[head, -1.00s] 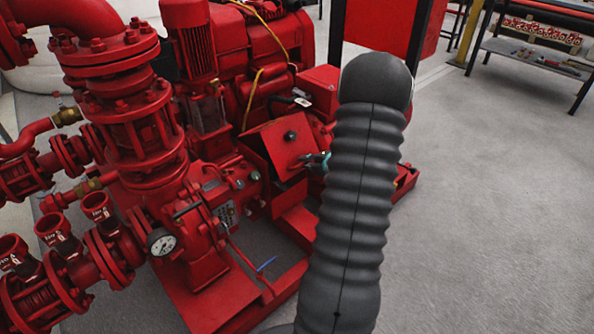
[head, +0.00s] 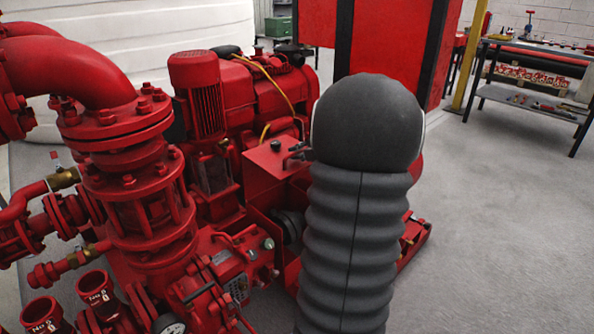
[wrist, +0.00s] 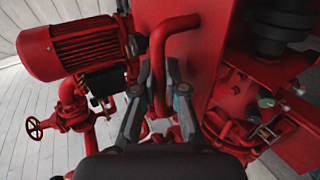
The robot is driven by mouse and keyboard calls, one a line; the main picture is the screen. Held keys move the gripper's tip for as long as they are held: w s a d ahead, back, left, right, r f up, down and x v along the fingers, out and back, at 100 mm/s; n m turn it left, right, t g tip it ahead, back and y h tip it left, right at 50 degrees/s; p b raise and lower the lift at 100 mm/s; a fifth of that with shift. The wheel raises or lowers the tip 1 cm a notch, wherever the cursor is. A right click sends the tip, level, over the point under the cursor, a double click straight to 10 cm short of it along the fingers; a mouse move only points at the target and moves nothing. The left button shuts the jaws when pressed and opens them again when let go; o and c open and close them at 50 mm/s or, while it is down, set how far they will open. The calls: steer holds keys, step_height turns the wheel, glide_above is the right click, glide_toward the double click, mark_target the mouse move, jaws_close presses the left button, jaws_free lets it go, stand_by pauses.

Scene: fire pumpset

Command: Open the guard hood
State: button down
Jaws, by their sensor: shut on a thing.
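The guard hood (head: 268,172) is a red box-shaped cover with a dark knob on the pumpset. It stands raised, and a dark round coupling part (head: 291,226) shows below it in the head view. In the wrist view a bent red handle (wrist: 174,26) rises in front of a red panel of the hood (wrist: 215,60). My gripper (wrist: 160,80) is shut on this handle, with one finger on either side. In the head view my gripper (head: 298,154) shows only in part, at the hood's right side; my arm hides the rest.
The large red pipe and flanges (head: 120,140) stand close on the left. A red motor (head: 197,95) stands behind the hood and also shows in the wrist view (wrist: 75,50). A workbench (head: 530,95) is at the back right. The grey floor (head: 500,240) at right is clear.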

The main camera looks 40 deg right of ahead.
mark_target(283, 154)
steer(key=w+r, duration=0.1)
steer(key=w, duration=0.1)
steer(key=w+r, duration=0.1)
steer(key=w, duration=0.1)
steer(key=w+r, duration=0.1)
steer(key=w, duration=0.1)
steer(key=shift+w+a+r, duration=0.15)
steer(key=shift+w+r, duration=0.35)
steer(key=shift+w, duration=0.45)
steer(key=c, duration=1.2)
jaws_free()
steer(key=shift+s, duration=0.15)
steer(key=v, duration=1.1)
steer(key=shift+s+r, duration=0.2)
steer(key=shift+s, duration=0.15)
